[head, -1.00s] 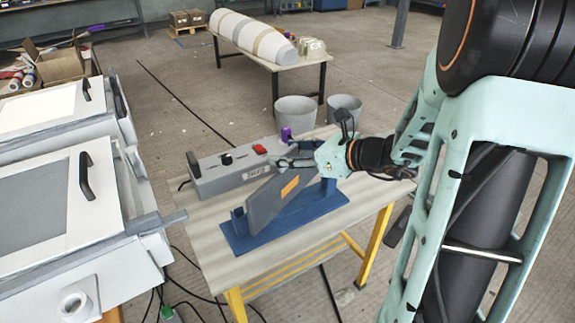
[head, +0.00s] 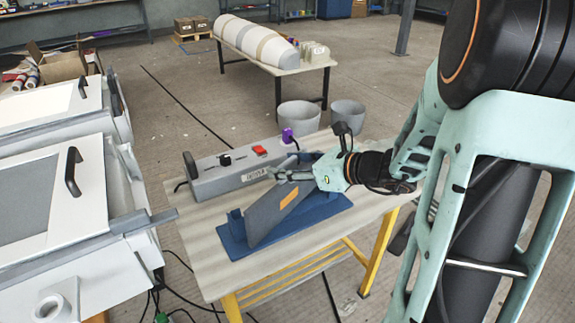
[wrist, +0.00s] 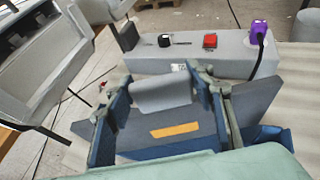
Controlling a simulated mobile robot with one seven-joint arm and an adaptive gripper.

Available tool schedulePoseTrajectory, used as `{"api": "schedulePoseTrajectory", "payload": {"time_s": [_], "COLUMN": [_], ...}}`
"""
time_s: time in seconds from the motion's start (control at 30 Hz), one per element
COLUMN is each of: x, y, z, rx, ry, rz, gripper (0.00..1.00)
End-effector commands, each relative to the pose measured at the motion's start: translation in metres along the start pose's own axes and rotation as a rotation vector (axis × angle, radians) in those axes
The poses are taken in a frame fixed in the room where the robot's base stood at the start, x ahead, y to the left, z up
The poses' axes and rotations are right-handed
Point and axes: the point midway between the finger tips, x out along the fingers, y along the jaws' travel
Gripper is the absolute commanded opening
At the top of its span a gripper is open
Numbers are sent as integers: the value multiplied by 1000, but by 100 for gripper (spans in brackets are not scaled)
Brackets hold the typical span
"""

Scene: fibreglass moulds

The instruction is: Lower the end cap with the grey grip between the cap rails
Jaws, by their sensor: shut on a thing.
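The end cap (head: 268,216) is a dark grey panel with an orange label. It stands slanted over the blue base (head: 235,246), low between the blue cap rails; the left rail (head: 236,222) shows beside its lower left edge. In the wrist view the end cap (wrist: 140,136) fills the middle, with the light grey grip (wrist: 160,94) above the label. My gripper (head: 288,174) is shut on the end cap at its upper part; its fingers (wrist: 163,98) show on both sides of the grip. Whether the cap's bottom touches the base is hidden.
A grey control box (head: 225,176) with a red button and purple plug lies just behind the base on the table (head: 205,262). White mould units (head: 95,200) stand close on the left. Two grey buckets (head: 300,117) stand behind the table.

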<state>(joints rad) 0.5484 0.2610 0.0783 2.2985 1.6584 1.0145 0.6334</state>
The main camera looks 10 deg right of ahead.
Motion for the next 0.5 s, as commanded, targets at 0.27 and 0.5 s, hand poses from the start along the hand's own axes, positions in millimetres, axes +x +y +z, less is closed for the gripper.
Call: {"api": "schedulePoseTrajectory", "payload": {"time_s": [0.27,0.5], "x": [0,-1], "y": [0,0], "z": [-1,2], "rx": [0,0], "ry": [0,0], "rz": [0,0], "gripper": [67,67]}}
